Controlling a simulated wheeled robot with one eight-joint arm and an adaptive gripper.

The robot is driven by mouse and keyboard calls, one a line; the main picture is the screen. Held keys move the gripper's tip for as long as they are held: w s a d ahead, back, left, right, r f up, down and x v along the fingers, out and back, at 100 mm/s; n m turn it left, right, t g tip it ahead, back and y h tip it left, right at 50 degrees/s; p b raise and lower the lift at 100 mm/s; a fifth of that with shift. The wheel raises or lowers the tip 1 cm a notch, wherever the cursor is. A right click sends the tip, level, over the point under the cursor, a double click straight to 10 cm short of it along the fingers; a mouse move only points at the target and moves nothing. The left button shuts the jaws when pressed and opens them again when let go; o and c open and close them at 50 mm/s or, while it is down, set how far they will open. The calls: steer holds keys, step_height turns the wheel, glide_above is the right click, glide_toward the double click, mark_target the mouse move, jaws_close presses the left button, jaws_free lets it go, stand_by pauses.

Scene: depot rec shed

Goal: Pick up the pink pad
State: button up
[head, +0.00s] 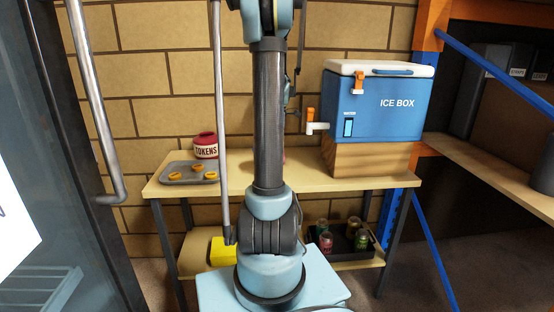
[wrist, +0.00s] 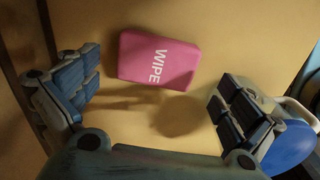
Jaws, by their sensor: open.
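The pink pad (wrist: 159,60) is a flat, rounded block marked "WIPE". In the wrist view it lies on a pale yellow tabletop, slightly turned. My gripper (wrist: 156,78) is open, one finger to the left of the pad and one to the lower right. The pad lies toward the far side of the gap, and neither finger touches it. Shadows fall on the tabletop just below it. In the head view my arm hides most of the table's middle, and I cannot make out the pad or the fingers there.
A blue ice box (head: 388,100) stands on a wooden block at the table's right. A grey tray (head: 178,181) with yellow rings and a red TOKENS jar (head: 205,146) are at the left. A blue and white object (wrist: 290,145) sits beside my right finger. Cans fill a crate below.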

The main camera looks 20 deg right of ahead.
steer(key=shift+w+f, duration=0.2)
steer(key=shift+f, duration=2.05)
steer(key=shift+c, duration=0.6)
steer(key=c, duration=0.9)
